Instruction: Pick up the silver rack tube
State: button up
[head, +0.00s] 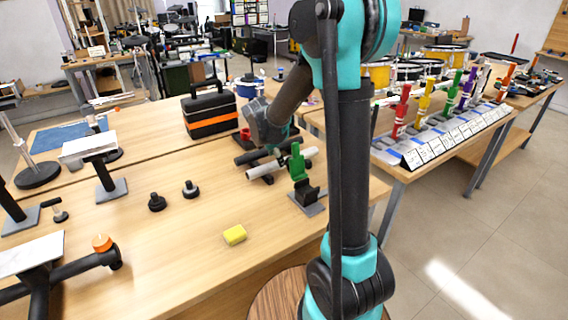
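A silver tube (262,170), which looks like the rack tube, lies slantwise low over the wooden table, partly behind the green clamp. Dark bars lie close behind and under it, and I cannot tell which are part of a rack. My gripper (268,147) is at the end of my arm, just above and behind the tube. Its fingers are small and merge with the dark bars, so I cannot tell whether they are open, shut or touching the tube.
A green clamp on a black stand (299,166) is right of the tube. A yellow block (235,235), two black knobs (157,202) and a black-orange toolbox (210,114) share the table. Several colored clamps stand on a labelled rack (412,158) at right. The table's front middle is mostly clear.

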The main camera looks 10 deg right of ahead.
jog(key=x, duration=0.4)
jog(key=shift+w, duration=0.1)
grip_shut()
dwell(0.3)
